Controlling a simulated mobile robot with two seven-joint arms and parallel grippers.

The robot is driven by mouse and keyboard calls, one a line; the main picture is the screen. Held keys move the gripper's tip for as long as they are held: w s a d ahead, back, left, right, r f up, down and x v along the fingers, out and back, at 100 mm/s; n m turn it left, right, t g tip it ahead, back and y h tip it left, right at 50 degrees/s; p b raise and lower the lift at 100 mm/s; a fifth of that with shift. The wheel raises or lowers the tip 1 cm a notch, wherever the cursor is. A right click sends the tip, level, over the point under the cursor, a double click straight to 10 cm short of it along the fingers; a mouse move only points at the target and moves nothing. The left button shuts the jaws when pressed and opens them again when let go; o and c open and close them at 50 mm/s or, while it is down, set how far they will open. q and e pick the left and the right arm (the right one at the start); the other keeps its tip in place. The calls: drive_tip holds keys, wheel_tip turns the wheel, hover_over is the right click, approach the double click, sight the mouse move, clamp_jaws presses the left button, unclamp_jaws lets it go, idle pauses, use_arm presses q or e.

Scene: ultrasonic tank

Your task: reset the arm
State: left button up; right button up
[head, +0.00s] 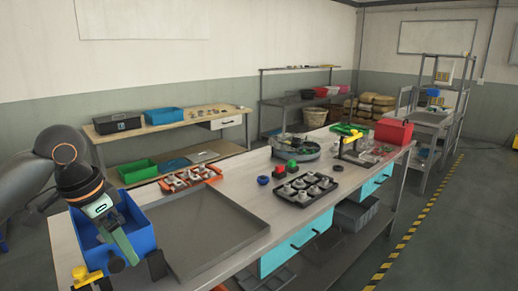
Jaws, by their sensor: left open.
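My left arm comes in from the left, with its dark wrist and orange ring over the near left end of the workbench (262,206). My left gripper (136,262) points down and is open, with nothing visible between its fingers. It is in front of a blue bin (143,229) and hides part of it. My right gripper is not in view.
A shallow grey tray (205,232) lies beside the blue bin. Behind it is an orange-ended rack (190,180) of metal parts. A black tray (303,190) of parts, a round grey machine (297,150) and a red box (393,131) stand farther along. The right floor is clear.

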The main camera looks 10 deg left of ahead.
use_arm(q)
drive_tip(key=w+d+f+t+h, duration=0.1)
drive_tip(key=d+f+t+h, duration=0.1)
drive_tip(key=d+f, duration=0.9)
drive_tip(key=w+d+f+t+h, duration=0.15)
drive_tip(key=d+f, duration=0.55)
drive_tip(key=f, duration=0.9)
drive_tip(key=s+f+n+t+y, duration=0.1)
drive_tip(key=s+f+t, duration=0.1)
drive_tip(key=s+f, duration=0.4)
drive_tip(key=s+a+f+n+t+y, duration=0.1)
drive_tip(key=s+f+n, duration=0.1)
drive_tip(key=s+f, duration=0.5)
drive_tip(key=s, duration=0.6)
drive_tip(key=shift+a+f+t, duration=0.15)
drive_tip(key=shift+a+t, duration=0.1)
drive_tip(key=shift+t, duration=0.1)
drive_tip(key=shift+s+a, duration=0.1)
